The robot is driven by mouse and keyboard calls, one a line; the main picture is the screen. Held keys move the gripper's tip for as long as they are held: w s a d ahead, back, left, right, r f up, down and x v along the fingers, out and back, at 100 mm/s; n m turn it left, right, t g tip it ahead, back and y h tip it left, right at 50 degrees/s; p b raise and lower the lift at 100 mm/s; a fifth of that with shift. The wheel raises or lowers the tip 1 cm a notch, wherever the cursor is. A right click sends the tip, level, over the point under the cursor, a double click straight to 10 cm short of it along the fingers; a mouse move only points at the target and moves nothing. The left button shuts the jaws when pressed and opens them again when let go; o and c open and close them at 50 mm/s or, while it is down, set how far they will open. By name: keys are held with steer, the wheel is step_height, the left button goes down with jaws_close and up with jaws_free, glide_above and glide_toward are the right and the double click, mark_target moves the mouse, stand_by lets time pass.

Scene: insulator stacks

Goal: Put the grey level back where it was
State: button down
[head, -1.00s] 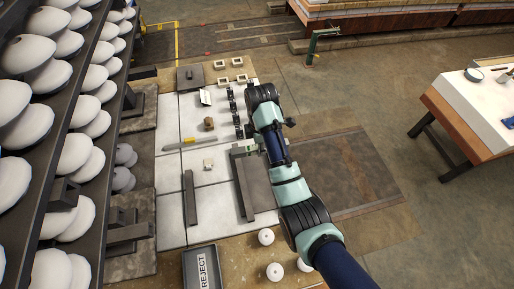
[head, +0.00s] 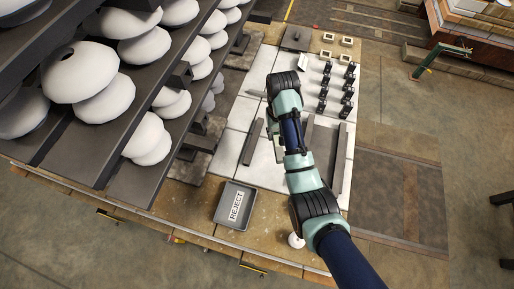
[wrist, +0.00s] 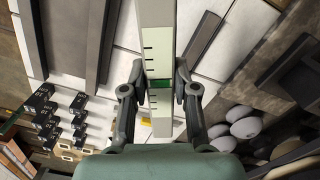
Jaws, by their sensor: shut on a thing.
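The grey level is a pale grey bar (wrist: 157,28) with black tick marks and a green band, seen in the wrist view. It runs lengthwise up the middle of the picture. My gripper (wrist: 160,86) is shut on it around the green band, one finger on each side. The level is held above the white tiled bench top (wrist: 125,35). In the head view my arm covers the gripper and most of the level.
Dark bars lie on the tiles, one left of my arm (head: 252,142) and one right (head: 337,172). Several black blocks (head: 347,92) stand in rows. A REJECT tray (head: 235,205) is at the front. A rack of white insulators (head: 85,72) rises at left.

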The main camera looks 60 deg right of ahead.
mark_target(272, 160)
steer(key=shift+f, duration=0.3)
step_height(272, 160, down, 19)
steer(key=b, duration=0.6)
steer(key=shift+f+b, duration=0.2)
steer(key=shift+b, duration=0.2)
steer(key=shift+f, duration=0.1)
steer(key=c, duration=0.9)
jaws_free()
steer(key=r+p, duration=0.1)
steer(key=r, duration=0.5)
steer(key=r+p, duration=0.2)
steer(key=r, duration=0.4)
steer(key=shift+w+d+r+p, duration=0.1)
steer(key=shift+d+p, duration=0.1)
steer(key=shift+p, duration=0.1)
